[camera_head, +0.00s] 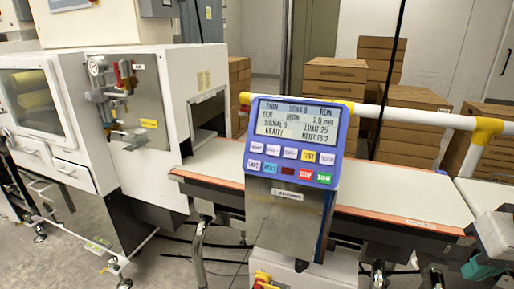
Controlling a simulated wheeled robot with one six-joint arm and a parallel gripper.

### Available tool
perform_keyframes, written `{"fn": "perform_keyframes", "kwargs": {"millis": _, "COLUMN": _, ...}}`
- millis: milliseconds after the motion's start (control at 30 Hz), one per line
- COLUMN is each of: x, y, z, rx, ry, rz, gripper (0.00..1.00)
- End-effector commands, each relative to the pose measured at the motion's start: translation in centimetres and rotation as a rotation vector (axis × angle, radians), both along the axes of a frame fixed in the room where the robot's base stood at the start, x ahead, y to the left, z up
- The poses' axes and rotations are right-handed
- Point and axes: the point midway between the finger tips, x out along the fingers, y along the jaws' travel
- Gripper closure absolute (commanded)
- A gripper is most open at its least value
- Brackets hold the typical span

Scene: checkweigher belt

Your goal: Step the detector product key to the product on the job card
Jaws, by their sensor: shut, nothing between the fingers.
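The detector control panel (293,142) has a blue frame and faces me, tilted slightly, in the middle of the head view. Its lit display (298,121) shows several lines of text. I make out "RUN", "LIMIT 25" and "READY"; the product line is too blurred to read surely. Below are two rows of keys: pale ones and a yellow key (308,156) above, then pale, teal, dark red, a red stop key (305,175) and a green key (324,178). Their small legends are unclear, so I cannot tell which is the product key. No job card is identifiable. My gripper's fingertips are not in view.
The panel stands on a steel post (285,222) before an orange-edged conveyor belt (385,208). A white machine (135,110) stands left. A white and yellow rail (400,116) runs behind, with cardboard boxes (333,78) beyond. A grey and teal part shows at the lower right edge.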

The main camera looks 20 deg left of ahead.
Motion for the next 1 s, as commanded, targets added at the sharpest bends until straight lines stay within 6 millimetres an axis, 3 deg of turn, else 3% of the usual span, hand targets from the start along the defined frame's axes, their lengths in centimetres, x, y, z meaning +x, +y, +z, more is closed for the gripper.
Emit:
{"fn": "perform_keyframes", "kwargs": {"millis": 33, "x": 2.4, "y": 2.2, "z": 0.1, "rx": 0.032, "ry": -0.063, "rz": 0.046, "gripper": 1.00}}
{"fn": "perform_keyframes", "kwargs": {"millis": 200, "x": 10.4, "y": 11.0, "z": 1.5, "rx": 0.171, "ry": -0.335, "rz": 0.148, "gripper": 1.00}}
{"fn": "perform_keyframes", "kwargs": {"millis": 300, "x": 14.2, "y": 17.0, "z": 2.6, "rx": 0.258, "ry": -0.501, "rz": 0.180, "gripper": 1.00}}
{"fn": "perform_keyframes", "kwargs": {"millis": 433, "x": 17.3, "y": 24.7, "z": 4.1, "rx": 0.361, "ry": -0.721, "rz": 0.189, "gripper": 1.00}}
{"fn": "perform_keyframes", "kwargs": {"millis": 567, "x": 18.3, "y": 31.5, "z": 5.1, "rx": 0.438, "ry": -0.932, "rz": 0.162, "gripper": 1.00}}
{"fn": "perform_keyframes", "kwargs": {"millis": 700, "x": 17.3, "y": 36.7, "z": 5.6, "rx": 0.480, "ry": -1.130, "rz": 0.113, "gripper": 1.00}}
{"fn": "perform_keyframes", "kwargs": {"millis": 833, "x": 15.5, "y": 39.3, "z": 5.8, "rx": 0.493, "ry": -1.269, "rz": 0.072, "gripper": 1.00}}
{"fn": "perform_keyframes", "kwargs": {"millis": 1000, "x": 14.1, "y": 40.6, "z": 6.0, "rx": 0.498, "ry": -1.361, "rz": 0.041, "gripper": 1.00}}
